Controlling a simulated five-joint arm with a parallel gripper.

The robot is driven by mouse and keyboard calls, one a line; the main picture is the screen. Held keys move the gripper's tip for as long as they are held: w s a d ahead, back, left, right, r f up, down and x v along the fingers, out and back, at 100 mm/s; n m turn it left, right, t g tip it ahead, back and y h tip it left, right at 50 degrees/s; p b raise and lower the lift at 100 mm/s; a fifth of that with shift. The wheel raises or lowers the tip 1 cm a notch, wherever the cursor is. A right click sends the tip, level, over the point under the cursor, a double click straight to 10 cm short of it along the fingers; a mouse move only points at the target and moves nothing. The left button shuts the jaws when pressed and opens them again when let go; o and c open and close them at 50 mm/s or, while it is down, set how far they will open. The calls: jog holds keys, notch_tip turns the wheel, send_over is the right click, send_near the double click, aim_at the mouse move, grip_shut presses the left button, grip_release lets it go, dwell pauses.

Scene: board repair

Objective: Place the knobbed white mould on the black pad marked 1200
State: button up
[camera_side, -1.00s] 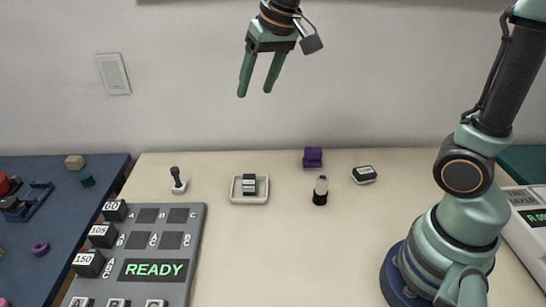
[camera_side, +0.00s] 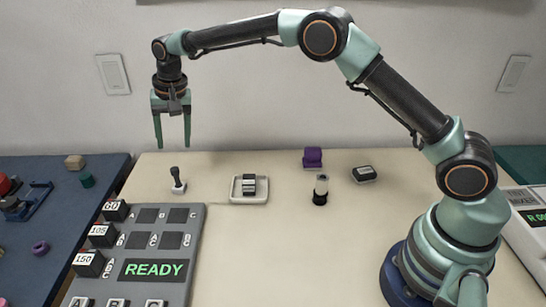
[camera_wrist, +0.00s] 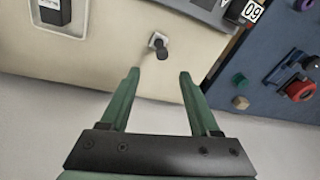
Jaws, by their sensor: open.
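The knobbed white mould (camera_side: 178,188) stands upright on the cream table, a small pale base with a dark knob on top. In the wrist view it (camera_wrist: 155,38) lies just beyond the fingertips, between their lines. My gripper (camera_side: 172,145) is open and empty, pointing down above the mould and slightly left of it in the side view. Its two green fingers (camera_wrist: 159,72) also show in the wrist view, apart from the mould. I cannot read 1200 on any pad. A small black piece with a white top label (camera_side: 364,174) lies at right, its marking too small to read.
A white tray (camera_side: 234,199) holds a black-and-white labelled block. A dark bottle (camera_side: 320,197) and a purple piece (camera_side: 313,158) stand to its right. The grey panel (camera_side: 196,222) reading READY, with black blocks marked 60, 105 and 150, is in front. Table between is clear.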

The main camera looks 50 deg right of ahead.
aim_at(175, 169)
jog(key=f, duration=0.4)
jog(key=w+f, duration=0.1)
jog(key=f, duration=0.1)
jog(key=shift+a, duration=0.2)
jog(key=shift+w+a+f, duration=0.1)
jog(key=shift+w+f, duration=0.05)
jog(key=shift+f, duration=0.7)
jog(key=shift+w+a+f, duration=0.1)
jog(key=shift+a+f, duration=0.05)
jog(key=shift+f, duration=0.75)
jog(key=shift+w+a+f, duration=0.1)
jog(key=shift+w+f, duration=0.05)
jog(key=shift+f, duration=0.7)
grip_shut()
